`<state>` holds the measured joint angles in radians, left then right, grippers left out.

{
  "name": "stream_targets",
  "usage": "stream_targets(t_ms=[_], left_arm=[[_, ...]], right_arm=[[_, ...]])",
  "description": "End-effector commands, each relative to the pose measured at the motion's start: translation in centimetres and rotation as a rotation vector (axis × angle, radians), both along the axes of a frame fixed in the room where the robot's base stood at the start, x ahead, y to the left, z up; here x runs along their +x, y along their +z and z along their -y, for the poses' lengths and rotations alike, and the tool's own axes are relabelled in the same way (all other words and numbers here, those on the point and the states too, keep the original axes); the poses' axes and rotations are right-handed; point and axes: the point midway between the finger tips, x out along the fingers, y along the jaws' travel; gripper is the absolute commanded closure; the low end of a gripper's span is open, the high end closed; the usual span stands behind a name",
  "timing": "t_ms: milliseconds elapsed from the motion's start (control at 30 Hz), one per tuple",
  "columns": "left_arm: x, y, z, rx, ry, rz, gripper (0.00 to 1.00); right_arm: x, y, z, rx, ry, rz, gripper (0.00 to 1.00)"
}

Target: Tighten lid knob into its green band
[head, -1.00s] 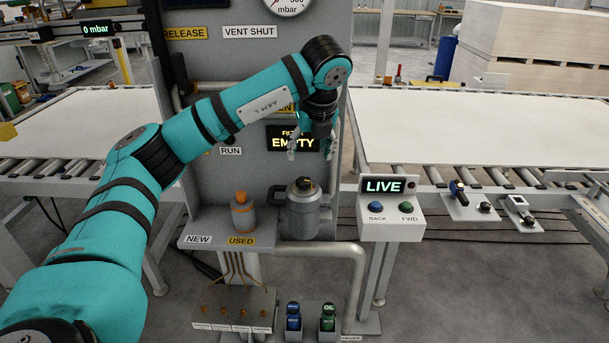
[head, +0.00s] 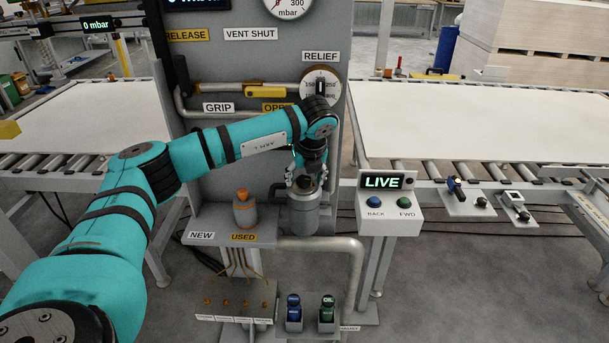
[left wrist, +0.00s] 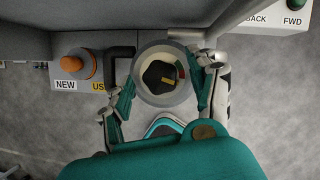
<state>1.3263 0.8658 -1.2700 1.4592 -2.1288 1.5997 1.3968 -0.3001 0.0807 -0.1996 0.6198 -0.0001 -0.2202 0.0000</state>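The grey canister (head: 303,217) stands on the shelf, with a dark lid knob (left wrist: 160,77) on top. In the left wrist view the knob sits in a pale round lid, with a small coloured strip on its right side; red shows there, but I cannot clearly make out the green band. My left gripper (head: 305,180) is just above the canister, pointing down. In the left wrist view the left gripper (left wrist: 165,75) has its fingers apart, one on each side of the lid. No contact with the knob shows. My right gripper is not in view.
An orange-topped grey part (head: 246,208) stands left of the canister, behind the NEW and USED labels (head: 243,238). The grey panel (head: 215,60) with yellow handle (head: 265,91) and relief dial (head: 320,86) rises behind. A LIVE control box (head: 390,215) is close on the right.

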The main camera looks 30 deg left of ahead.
Motion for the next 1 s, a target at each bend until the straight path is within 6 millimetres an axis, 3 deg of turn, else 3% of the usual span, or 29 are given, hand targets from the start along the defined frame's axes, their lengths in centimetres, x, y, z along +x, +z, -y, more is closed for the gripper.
stream_targets(t_ms=[33, 400, 567, 800, 1000], left_arm=[[0.0, 0.0, 0.0, 0.000, 0.000, 0.000, 0.48], [0.0, 0.1, 0.0, 0.000, 0.000, 0.000, 0.94], [0.0, -0.3, 0.0, -0.002, -0.039, 0.001, 0.94], [-0.1, -0.6, -0.2, -0.002, -0.276, 0.004, 0.94], [-0.1, -0.1, -0.2, 0.000, -0.427, 0.002, 0.94]], right_arm=[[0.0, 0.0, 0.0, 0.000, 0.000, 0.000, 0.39], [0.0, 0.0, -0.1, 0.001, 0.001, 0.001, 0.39], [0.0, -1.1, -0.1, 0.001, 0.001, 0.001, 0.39], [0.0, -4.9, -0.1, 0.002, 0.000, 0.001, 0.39], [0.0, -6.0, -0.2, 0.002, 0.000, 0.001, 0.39]])
